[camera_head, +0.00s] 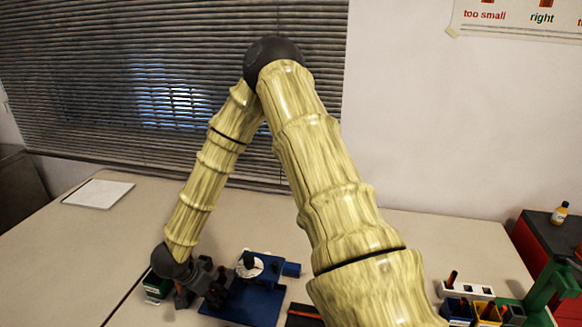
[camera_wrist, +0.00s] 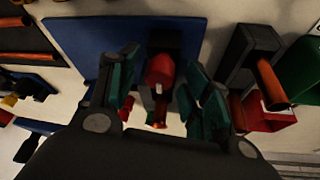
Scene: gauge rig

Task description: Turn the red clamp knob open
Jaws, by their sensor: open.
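The red clamp knob (camera_wrist: 158,72) shows in the wrist view, on a dark block at the edge of a blue plate (camera_wrist: 80,38). My gripper (camera_wrist: 163,76) is open, with one green-padded finger on each side of the knob. I see gaps between the fingers and the knob, and nothing is held. In the head view, my gripper (camera_head: 208,283) is low at the left side of the blue gauge rig (camera_head: 262,306), which carries a round white dial (camera_head: 250,266). The knob is not visible in the head view.
A dark upright block with an orange-brown rod (camera_wrist: 272,84) stands right of my gripper in the wrist view. A green-and-white box (camera_head: 156,287) is close left of my gripper. Small bins (camera_head: 486,312) stand at the right. The table's back left is mostly clear.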

